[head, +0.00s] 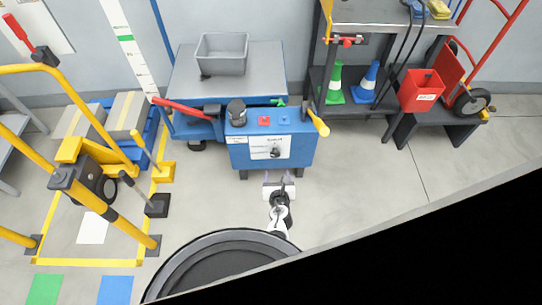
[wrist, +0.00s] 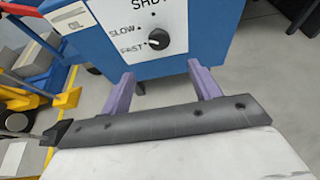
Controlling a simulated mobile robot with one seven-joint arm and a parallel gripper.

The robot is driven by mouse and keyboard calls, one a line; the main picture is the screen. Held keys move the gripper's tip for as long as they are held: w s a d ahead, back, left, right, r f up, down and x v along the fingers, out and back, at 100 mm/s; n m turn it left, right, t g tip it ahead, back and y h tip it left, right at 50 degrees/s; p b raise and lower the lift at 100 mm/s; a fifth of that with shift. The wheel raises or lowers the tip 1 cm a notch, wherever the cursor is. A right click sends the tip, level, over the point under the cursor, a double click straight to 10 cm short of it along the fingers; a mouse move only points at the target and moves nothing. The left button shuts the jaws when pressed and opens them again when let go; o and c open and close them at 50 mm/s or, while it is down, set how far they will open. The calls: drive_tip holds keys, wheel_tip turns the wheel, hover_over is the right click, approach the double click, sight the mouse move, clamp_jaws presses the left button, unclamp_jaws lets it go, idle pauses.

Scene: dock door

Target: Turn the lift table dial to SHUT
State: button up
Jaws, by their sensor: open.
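The lift table dial (wrist: 158,40) is a round black knob on a white label plate. It also shows in the head view (head: 275,152), on the front of the blue control box (head: 240,158). The plate reads SLOW, FAST and, partly cut off at the top, SHUT. The knob's small white mark is on its left side and seems to point towards FAST. My gripper (wrist: 160,74) is open and empty, its two purple fingers spread below the dial and apart from it. In the head view my gripper (head: 278,179) is just in front of the box.
The lift table (head: 265,70) carries a grey bin (head: 222,54). A yellow-handled lever (head: 318,121) sticks out at the box's right. Yellow rails (head: 105,130) and a yellow wheeled truck stand left. A shelf with cones (head: 366,82) stands right. Floor right of the box is clear.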

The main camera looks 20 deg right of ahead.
drive_tip(key=b+x, duration=0.5)
drive_tip(key=x, duration=0.8)
drive_tip(key=shift+w, duration=0.3)
drive_tip(key=shift+d+r, duration=0.1)
drive_tip(key=shift+r, duration=0.05)
drive_tip(key=c, duration=0.9)
drive_tip(key=shift+c, duration=0.2)
drive_tip(key=shift+m, duration=0.3)
drive_tip(key=m+t+y+b, duration=0.1)
drive_tip(key=m+y+b, duration=0.1)
drive_tip(key=m, duration=0.2)
drive_tip(key=m+t+y+b, duration=0.1)
drive_tip(key=m+t+y, duration=0.1)
drive_tip(key=m, duration=0.1)
drive_tip(key=shift+d+m+y+b, duration=0.15)
drive_tip(key=shift+m+y+b, duration=0.25)
